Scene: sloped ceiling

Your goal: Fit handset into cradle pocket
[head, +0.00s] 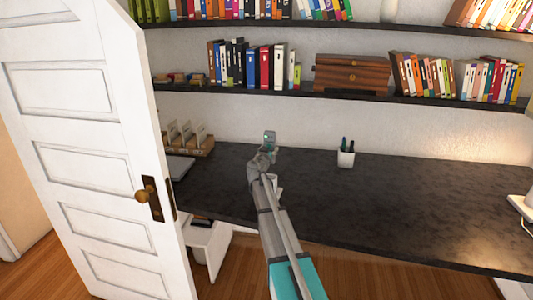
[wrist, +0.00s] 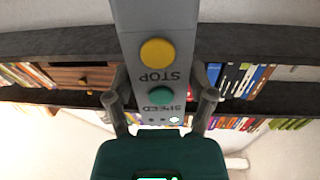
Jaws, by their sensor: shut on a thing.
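The handset is a grey bar with a yellow STOP button and a green SPEED button (wrist: 160,75). In the wrist view it lies between the two fingers of my gripper (wrist: 163,100), which is shut on it. Its lettering appears upside down there. In the head view my gripper (head: 268,148) is above the middle of the dark desk, small and seen from behind, so the handset is hard to make out. I cannot clearly identify the cradle or its pocket in either view. A small pale object (head: 275,183) shows partly behind my arm; I cannot tell what it is.
A white pen cup (head: 346,158) stands on the dark desk (head: 400,195), right of my gripper. A wooden rack (head: 188,140) and a grey slab (head: 178,167) are at the left. An open white door (head: 85,150) stands left. Book shelves (head: 330,94) hang above. The desk's right half is mostly clear.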

